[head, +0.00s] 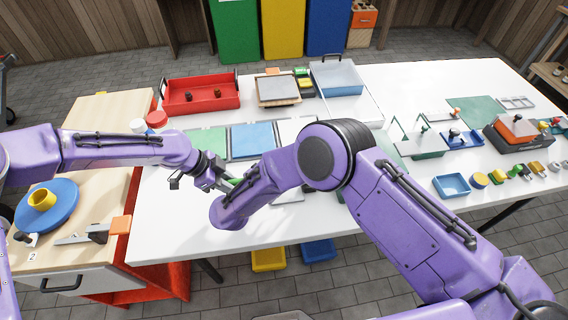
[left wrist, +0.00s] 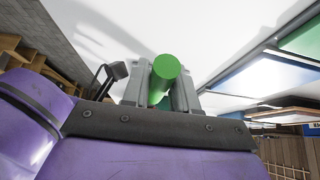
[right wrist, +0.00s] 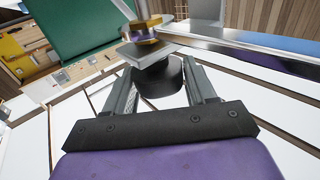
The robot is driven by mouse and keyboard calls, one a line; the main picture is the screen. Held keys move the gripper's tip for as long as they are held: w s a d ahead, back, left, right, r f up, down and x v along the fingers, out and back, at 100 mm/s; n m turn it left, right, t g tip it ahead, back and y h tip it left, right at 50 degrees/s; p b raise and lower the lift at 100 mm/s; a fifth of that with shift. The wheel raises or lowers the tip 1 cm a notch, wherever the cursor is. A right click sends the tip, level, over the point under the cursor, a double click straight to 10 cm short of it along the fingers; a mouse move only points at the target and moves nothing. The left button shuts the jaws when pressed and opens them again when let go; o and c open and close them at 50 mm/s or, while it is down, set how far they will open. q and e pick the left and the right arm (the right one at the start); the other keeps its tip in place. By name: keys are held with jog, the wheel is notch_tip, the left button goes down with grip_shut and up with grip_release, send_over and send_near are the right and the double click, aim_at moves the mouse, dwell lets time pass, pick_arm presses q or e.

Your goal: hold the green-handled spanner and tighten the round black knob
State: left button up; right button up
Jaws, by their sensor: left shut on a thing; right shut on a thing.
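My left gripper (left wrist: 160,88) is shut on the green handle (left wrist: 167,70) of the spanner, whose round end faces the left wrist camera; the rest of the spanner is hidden. In the head view the left gripper (head: 222,183) is above the front part of the white bench, with a bit of green (head: 235,181) at its tips. My right gripper (right wrist: 158,82) is shut on the black knob (right wrist: 155,83), which sits between its fingers. A grey metal plate and a brass-coloured fitting (right wrist: 147,29) show just beyond the knob. My right forearm hides this gripper in the head view.
The white bench (head: 170,222) is bare at its front left. A red tray (head: 180,104), a blue bin (head: 337,80), a green mat (head: 205,141) and a blue mat (head: 252,141) lie behind the grippers. Several small parts and a small blue tray (head: 451,187) are at the right.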

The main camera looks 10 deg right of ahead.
jog(key=shift+w+r+m+g+h, duration=0.2)
jog(key=shift+m+g+h, duration=0.45)
jog(key=shift+g, duration=0.25)
jog(key=shift+s+m+g, duration=0.1)
jog(key=shift+m+g, duration=0.15)
jog(key=shift+g, duration=0.05)
jog(key=o, duration=0.9)
jog(key=shift+f, duration=0.1)
jog(key=shift+o, duration=0.2)
notch_tip(320, 180, up, 10)
